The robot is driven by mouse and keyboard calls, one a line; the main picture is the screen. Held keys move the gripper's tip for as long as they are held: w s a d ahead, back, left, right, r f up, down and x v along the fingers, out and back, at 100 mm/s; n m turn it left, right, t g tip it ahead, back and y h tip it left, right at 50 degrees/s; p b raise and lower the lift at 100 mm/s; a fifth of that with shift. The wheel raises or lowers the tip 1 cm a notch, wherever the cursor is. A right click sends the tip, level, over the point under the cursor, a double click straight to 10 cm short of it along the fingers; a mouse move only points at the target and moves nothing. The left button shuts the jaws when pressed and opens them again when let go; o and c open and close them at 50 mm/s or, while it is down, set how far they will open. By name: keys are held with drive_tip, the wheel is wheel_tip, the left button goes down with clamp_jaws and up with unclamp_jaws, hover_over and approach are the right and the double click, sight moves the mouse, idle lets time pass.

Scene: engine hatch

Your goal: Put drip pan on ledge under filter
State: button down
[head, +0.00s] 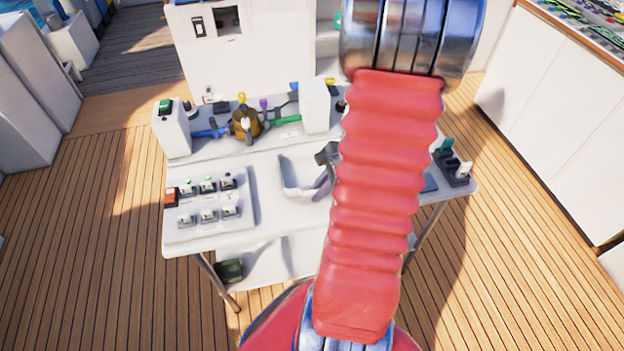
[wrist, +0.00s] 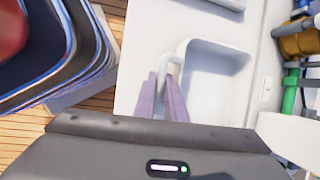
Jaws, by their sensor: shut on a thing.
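The drip pan is a shallow white tray with rounded corners. In the wrist view the pan (wrist: 215,85) lies just beyond and right of my fingers, with a handle loop at its left side. My gripper (wrist: 168,85) is shut on that handle. In the head view the pan's pale rim (head: 291,190) shows over the middle of the white table, with my gripper (head: 325,180) at its right, partly hidden by my arm. The brown, brass-like filter (head: 245,122) stands behind, up and left of the pan. The white ledge (head: 225,152) runs below it.
A panel with several switches (head: 208,205) lies left of the pan. White boxes (head: 171,128) and (head: 314,105), a blue part and a green part (head: 284,121) flank the filter. A block with upright pieces (head: 452,165) sits at the table's right end.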

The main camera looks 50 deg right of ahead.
drive_tip(key=shift+r, duration=0.2)
wheel_tip(320, 180, up, 10)
drive_tip(key=shift+f, duration=0.15)
idle(0.4)
drive_tip(key=shift+s, duration=0.15)
idle(0.4)
